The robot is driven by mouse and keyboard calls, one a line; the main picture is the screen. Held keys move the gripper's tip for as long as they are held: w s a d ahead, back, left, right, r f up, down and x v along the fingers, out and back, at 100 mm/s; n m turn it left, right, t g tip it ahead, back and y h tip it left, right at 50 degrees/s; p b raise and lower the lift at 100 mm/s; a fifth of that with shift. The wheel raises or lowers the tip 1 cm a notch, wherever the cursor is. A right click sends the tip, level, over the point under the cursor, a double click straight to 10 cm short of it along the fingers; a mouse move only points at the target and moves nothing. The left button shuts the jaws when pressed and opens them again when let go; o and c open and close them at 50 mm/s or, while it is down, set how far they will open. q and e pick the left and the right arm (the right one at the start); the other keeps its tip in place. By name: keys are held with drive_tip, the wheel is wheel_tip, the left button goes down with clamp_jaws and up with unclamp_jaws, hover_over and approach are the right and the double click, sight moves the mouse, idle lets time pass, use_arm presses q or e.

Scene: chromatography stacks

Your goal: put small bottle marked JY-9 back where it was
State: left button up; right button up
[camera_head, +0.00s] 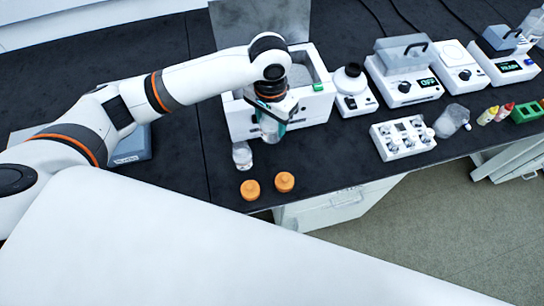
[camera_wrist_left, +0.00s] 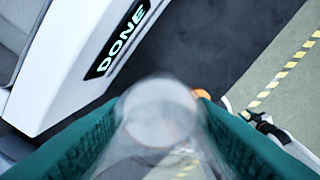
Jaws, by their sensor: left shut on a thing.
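My left gripper (camera_head: 272,131) is shut on a clear bottle (camera_wrist_left: 160,115), in front of the white box-shaped device (camera_head: 316,110). In the left wrist view, the bottle sits between the two teal fingers, and its round end is blurred. No JY-9 marking can be read on it. A second clear bottle (camera_head: 242,155) stands on the dark bench just left of and below the gripper. Two orange caps (camera_head: 250,189) (camera_head: 284,181) lie near the bench's front edge. My right gripper is not in view.
The device's display (camera_wrist_left: 118,42) reads DONE, and a grey panel (camera_head: 258,22) rises behind it. To the right are a white rack (camera_head: 402,138) of small vials, a tilted clear bottle (camera_head: 452,120), a hotplate (camera_head: 404,84) and a green rack (camera_head: 526,112). Bare bench lies right of the caps.

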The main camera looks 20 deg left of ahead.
use_arm(q)
drive_tip(key=shift+w+d+f+m, duration=0.15)
drive_tip(key=shift+w+d+f, duration=0.15)
drive_tip(key=shift+f, duration=0.25)
drive_tip(key=shift+w+d+f+m, duration=0.15)
drive_tip(key=shift+w+d+f, duration=0.1)
drive_tip(key=shift+f, duration=5.3)
drive_tip(key=shift+f, duration=0.1)
drive_tip(key=o, duration=1.2)
drive_tip(key=shift+c, duration=0.2)
drive_tip(key=shift+r, duration=0.5)
wheel_tip(320, 180, up, 11)
drive_tip(key=shift+r, duration=0.15)
